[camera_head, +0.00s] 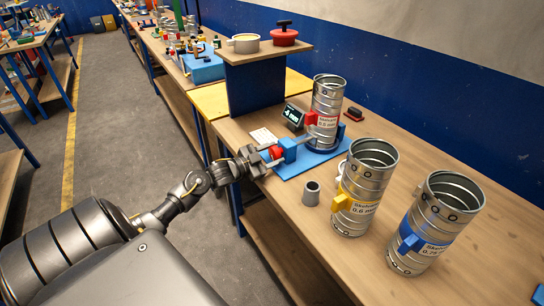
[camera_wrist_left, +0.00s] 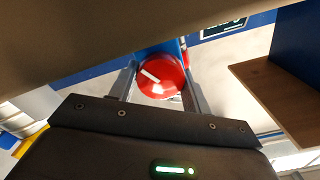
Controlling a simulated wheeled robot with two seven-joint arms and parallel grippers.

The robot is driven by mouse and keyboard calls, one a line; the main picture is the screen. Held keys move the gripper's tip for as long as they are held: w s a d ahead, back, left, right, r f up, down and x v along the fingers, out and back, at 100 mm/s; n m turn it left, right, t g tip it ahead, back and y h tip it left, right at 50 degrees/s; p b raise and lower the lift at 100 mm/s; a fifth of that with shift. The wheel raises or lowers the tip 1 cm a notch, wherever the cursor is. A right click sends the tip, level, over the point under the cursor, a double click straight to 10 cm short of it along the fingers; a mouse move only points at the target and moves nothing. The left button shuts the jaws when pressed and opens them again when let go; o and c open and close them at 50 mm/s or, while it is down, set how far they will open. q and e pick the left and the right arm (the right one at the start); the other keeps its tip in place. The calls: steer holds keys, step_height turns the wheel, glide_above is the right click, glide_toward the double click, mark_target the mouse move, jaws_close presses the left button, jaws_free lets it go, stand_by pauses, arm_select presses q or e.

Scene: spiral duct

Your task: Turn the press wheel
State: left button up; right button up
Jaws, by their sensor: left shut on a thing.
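The press wheel (camera_head: 276,152) is a small red knob on the front of a blue press (camera_head: 289,149). In the left wrist view the red wheel (camera_wrist_left: 162,76) faces me, with a slanted white mark on it. My left gripper (camera_head: 271,157) reaches in from the left and is shut on the wheel, one finger on each side; the left wrist view shows both fingers (camera_wrist_left: 160,90) around it. The press stands on a blue base plate (camera_head: 292,169) with a silver spiral duct (camera_head: 327,105) upright on it. My right gripper is not in view.
Two more silver ducts, one with a yellow clamp (camera_head: 363,190) and one with a blue clamp (camera_head: 431,228), stand to the right. A small grey cup (camera_head: 311,194) is near the bench edge. A small display (camera_head: 293,117) and a blue-sided shelf (camera_head: 255,85) stand behind the press.

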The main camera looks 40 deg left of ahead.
arm_select(q)
steer(key=shift+m, duration=0.3)
steer(key=o, duration=1)
steer(key=shift+b+v, duration=1.2)
steer(key=shift+v, duration=4.25)
